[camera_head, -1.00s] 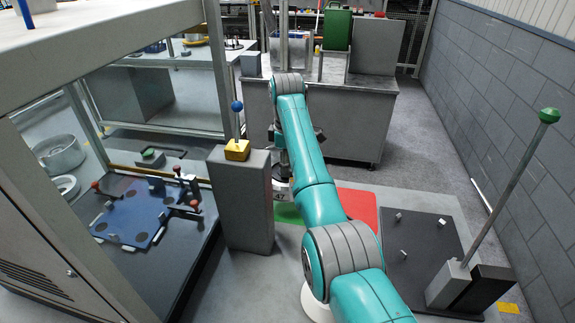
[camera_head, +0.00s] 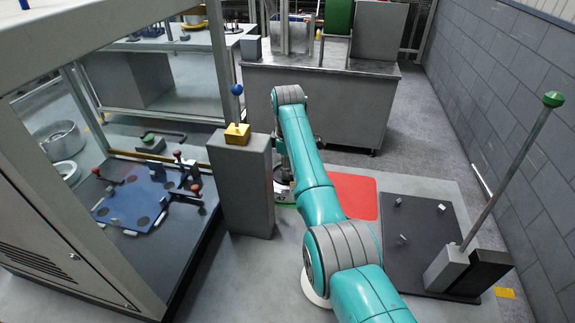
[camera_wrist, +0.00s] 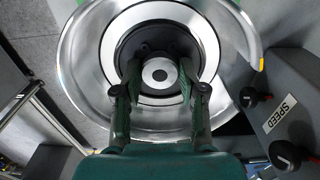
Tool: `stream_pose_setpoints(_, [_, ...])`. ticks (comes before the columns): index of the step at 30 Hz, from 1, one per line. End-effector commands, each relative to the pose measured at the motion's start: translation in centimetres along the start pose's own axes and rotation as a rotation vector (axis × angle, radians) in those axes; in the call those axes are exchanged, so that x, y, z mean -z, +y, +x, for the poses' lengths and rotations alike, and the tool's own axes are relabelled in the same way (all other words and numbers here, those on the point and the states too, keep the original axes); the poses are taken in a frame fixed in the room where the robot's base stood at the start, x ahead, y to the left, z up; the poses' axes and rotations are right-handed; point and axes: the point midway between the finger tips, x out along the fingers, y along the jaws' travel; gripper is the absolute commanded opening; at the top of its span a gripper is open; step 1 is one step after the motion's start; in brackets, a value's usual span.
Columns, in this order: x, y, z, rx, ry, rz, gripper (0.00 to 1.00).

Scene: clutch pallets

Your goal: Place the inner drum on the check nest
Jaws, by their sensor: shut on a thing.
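The inner drum seems to be the round part with a grey hub (camera_wrist: 160,92) and a dark ring around it in the wrist view. My gripper (camera_wrist: 160,68) is shut on it, one finger on each side of the hub. A white ring and a wide shiny metal rim (camera_wrist: 82,55) surround the dark middle. I cannot tell whether that rim belongs to the drum or lies beneath it. In the head view, my arm and a grey pillar mostly hide my gripper; a pale round part (camera_head: 284,184) shows beside the pillar. I cannot identify the check nest.
The grey pillar (camera_head: 245,190) carries a yellow block with a blue-knobbed rod. A blue fixture plate (camera_head: 138,200) lies left. A red patch (camera_head: 355,193) lies on the floor. A dark plate (camera_head: 425,235) and green-topped pole stand right. The wrist view shows a SPEED panel (camera_wrist: 283,115).

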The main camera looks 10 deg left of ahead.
Motion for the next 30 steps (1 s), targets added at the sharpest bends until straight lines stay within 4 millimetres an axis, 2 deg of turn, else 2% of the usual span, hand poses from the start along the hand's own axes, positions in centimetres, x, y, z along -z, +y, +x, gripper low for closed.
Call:
stream_pose_setpoints(1, [0.1,0.2,-0.5,-0.007,0.003,0.0,0.0])
stream_pose_setpoints(6, [0.1,0.2,-0.2,-0.006,0.003,0.0,0.0])
stream_pose_setpoints(7, [0.0,0.0,0.2,0.0,0.0,0.0,0.48])
stream_pose_setpoints(9, [0.0,0.0,0.2,0.0,0.0,0.0,0.66])
stream_pose_setpoints(18, [0.0,0.0,0.2,0.0,0.0,0.0,0.66])
stream_pose_setpoints(22, [0.0,0.0,-0.6,-0.001,0.0,0.0,0.66])
stream_pose_setpoints(26, [0.0,0.1,-2.5,-0.003,0.001,0.0,0.66])
stream_pose_setpoints(30, [0.0,0.1,-5.3,-0.003,0.001,0.0,0.66])
